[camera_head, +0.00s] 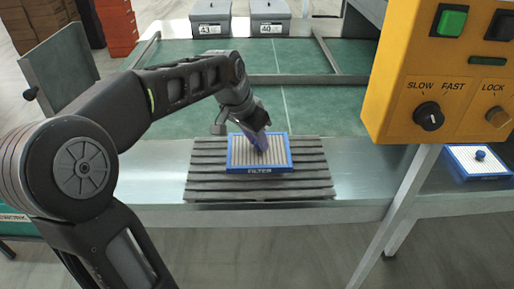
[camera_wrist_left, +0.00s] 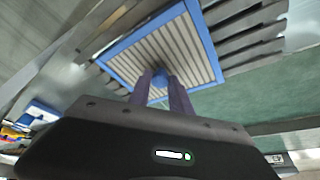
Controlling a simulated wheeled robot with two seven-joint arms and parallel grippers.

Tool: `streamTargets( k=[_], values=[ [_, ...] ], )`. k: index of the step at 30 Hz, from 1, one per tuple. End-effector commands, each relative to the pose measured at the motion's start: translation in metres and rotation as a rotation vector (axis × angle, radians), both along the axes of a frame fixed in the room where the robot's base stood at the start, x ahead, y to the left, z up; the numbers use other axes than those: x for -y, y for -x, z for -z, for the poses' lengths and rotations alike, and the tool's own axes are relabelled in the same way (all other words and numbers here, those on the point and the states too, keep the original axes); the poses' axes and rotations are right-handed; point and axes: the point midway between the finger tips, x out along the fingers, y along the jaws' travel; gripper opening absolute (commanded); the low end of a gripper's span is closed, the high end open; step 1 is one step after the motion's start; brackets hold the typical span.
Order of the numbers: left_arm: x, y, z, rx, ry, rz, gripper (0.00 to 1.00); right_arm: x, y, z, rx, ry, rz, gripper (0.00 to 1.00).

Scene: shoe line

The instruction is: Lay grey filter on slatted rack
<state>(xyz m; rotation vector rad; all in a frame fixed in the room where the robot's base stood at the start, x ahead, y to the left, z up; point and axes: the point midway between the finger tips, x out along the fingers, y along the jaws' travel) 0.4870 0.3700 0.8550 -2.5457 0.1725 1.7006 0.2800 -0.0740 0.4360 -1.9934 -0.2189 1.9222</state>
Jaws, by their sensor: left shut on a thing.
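The grey filter (camera_head: 279,154) is a pleated panel in a blue frame lettered FILTER. It lies flat over the middle of the dark slatted rack (camera_head: 207,172), with slats showing around it. I cannot tell whether it touches the slats. My left gripper (camera_head: 259,146) points down at the filter's centre and is shut on its blue knob, mostly hidden by the fingers. In the left wrist view the filter (camera_wrist_left: 190,50) fills the upper middle, with the fingers (camera_wrist_left: 161,82) around the knob and the rack (camera_wrist_left: 245,30) beyond the frame. My right gripper is out of view.
A second blue-framed filter with a knob (camera_head: 480,155) lies at the right. A yellow control box (camera_head: 440,70) stands at the upper right above the bench. Two grey bins (camera_head: 210,18) (camera_head: 270,18) stand at the back. The green surface (camera_head: 320,105) behind the rack is clear.

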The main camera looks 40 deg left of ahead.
Motion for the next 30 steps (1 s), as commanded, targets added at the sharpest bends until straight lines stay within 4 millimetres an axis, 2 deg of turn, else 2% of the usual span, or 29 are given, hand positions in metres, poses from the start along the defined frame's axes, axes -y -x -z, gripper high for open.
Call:
streamTargets(
  k=[3, 6, 17, 18, 26, 30],
  values=[
    [0.000, 0.000, 0.020, -0.002, 0.001, -0.001, 0.00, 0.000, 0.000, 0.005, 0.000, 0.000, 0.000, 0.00],
    [0.000, 0.000, 0.028, -0.001, 0.000, 0.000, 0.00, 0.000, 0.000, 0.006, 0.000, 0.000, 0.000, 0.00],
    [0.000, 0.000, 0.031, 0.000, 0.000, 0.000, 0.00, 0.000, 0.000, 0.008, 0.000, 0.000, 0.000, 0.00],
    [0.000, 0.000, 0.032, 0.000, 0.000, 0.000, 0.25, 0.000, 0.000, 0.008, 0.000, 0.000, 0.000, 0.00],
    [0.000, 0.000, 0.031, 0.000, 0.000, 0.000, 0.46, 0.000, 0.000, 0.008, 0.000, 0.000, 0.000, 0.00],
    [0.000, 0.000, 0.031, 0.000, 0.000, 0.000, 0.46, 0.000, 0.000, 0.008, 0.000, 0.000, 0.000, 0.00]
  ],
)
